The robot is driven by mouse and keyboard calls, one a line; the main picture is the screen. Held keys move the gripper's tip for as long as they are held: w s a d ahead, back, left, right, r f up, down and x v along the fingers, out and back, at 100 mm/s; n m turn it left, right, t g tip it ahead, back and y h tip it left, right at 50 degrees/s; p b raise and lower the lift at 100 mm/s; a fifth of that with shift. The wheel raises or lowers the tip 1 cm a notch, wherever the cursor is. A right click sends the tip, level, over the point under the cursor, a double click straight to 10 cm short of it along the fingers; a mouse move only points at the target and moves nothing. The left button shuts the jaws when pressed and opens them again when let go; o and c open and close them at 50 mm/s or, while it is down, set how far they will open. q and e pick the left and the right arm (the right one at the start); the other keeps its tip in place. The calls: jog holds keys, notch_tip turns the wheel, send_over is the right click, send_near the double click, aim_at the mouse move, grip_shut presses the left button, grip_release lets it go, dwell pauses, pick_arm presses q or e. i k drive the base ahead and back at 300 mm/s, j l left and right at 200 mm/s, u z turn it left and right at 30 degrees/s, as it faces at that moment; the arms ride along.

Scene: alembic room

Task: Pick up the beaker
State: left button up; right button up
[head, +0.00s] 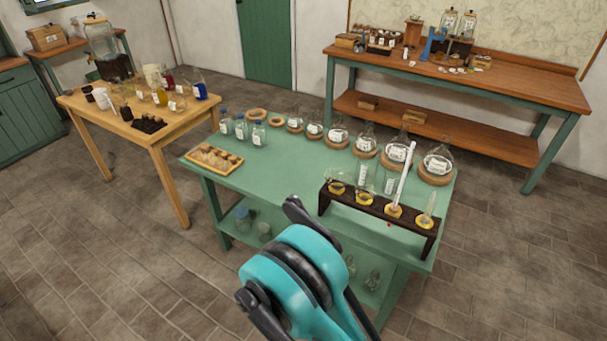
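The green table (275,165) stands in front of me with labelled glassware on it. Clear glass vessels (390,183) stand behind a dark wooden rack (350,203) at its right; I cannot tell which is the beaker. The rack holds several clear vessels in yellow rings, and a tall white rod (402,172) rises from one. A teal and black part of my arm rises at bottom centre, hiding the table's front edge and part of the shelf. I see no gripper fingers clearly.
Several round flasks (338,138) on cork rings line the table's back edge. Blue-capped bottles (241,128) and a wooden tray (214,157) are at its left. A wooden table (170,126) stands left, a long bench (500,87) behind. The green table's middle is clear.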

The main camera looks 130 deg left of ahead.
aim_at(393, 176)
jog(key=u, duration=3.75)
jog(key=i+l+z, duration=0.15)
jog(key=i+z, duration=0.15)
jog(key=i, duration=1.05)
